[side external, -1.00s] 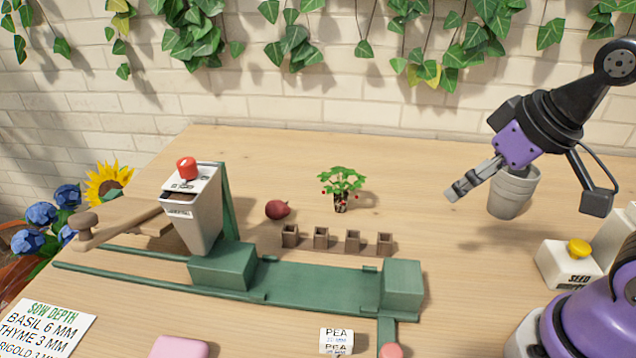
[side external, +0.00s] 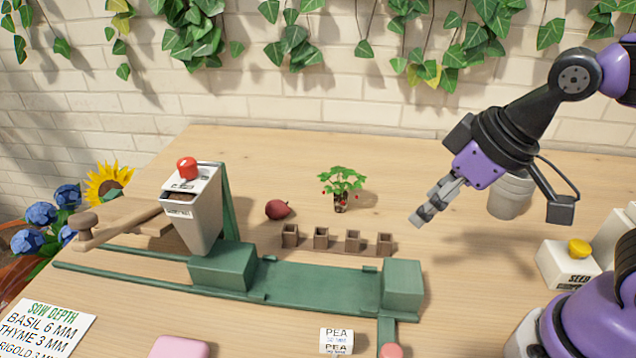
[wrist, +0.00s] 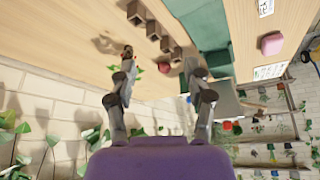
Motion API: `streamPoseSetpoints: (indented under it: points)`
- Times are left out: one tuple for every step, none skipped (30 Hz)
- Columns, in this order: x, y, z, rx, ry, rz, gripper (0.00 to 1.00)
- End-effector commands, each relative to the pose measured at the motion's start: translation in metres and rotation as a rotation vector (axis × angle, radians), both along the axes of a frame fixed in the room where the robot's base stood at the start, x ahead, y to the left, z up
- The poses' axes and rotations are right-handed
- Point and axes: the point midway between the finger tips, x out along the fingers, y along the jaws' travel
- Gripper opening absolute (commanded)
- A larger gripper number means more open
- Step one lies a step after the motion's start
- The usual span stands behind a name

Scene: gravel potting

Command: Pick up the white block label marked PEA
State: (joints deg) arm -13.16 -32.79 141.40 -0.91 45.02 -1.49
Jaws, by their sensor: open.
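The white block label marked PEA (side external: 337,341) lies on the wooden table at the front, just left of a pink round knob. In the wrist view a white label with dark print (wrist: 265,8) shows at the top right edge. My gripper (side external: 418,221) is in the air above the right part of the table, behind and to the right of the PEA block and well apart from it. In the wrist view my gripper (wrist: 162,75) has its two fingers spread with nothing between them.
A green rail frame (side external: 318,283) with a grey hopper (side external: 193,218) stands between the back and the label. Small brown pots (side external: 352,241), a plant (side external: 341,185), a dark red bulb (side external: 277,209), a grey pot (side external: 510,196), a seed box (side external: 567,267) and a pink block (side external: 180,347) surround it.

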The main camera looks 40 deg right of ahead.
Motion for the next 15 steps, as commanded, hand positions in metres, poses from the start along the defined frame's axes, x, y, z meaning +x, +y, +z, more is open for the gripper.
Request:
streamPoseSetpoints:
  points:
    - [0.001, 0.026, -0.010, -0.007, 0.024, 0.114, 0.59]
    - [0.000, 0.040, -0.016, -0.011, 0.029, 0.179, 0.59]
    - [-0.001, 0.059, -0.023, -0.016, 0.038, 0.260, 0.59]
    - [-0.004, 0.073, -0.028, -0.018, 0.044, 0.316, 0.59]
    - [-0.007, 0.085, -0.033, -0.021, 0.048, 0.369, 0.59]
    - [-0.011, 0.100, -0.040, -0.024, 0.052, 0.431, 0.59]
    - [-0.015, 0.109, -0.044, -0.028, 0.056, 0.471, 0.59]
    - [-0.018, 0.117, -0.048, -0.029, 0.059, 0.506, 0.59]
    - [-0.022, 0.125, -0.051, -0.030, 0.061, 0.541, 0.59]
    - [-0.024, 0.130, -0.054, -0.032, 0.063, 0.561, 0.59]
    - [-0.025, 0.133, -0.057, -0.032, 0.064, 0.575, 0.59]
    - [-0.026, 0.137, -0.060, -0.032, 0.065, 0.588, 0.59]
    - [-0.026, 0.139, -0.064, -0.033, 0.066, 0.592, 0.59]
    - [-0.025, 0.140, -0.068, -0.033, 0.066, 0.594, 0.59]
    - [-0.024, 0.142, -0.073, -0.034, 0.067, 0.593, 0.59]
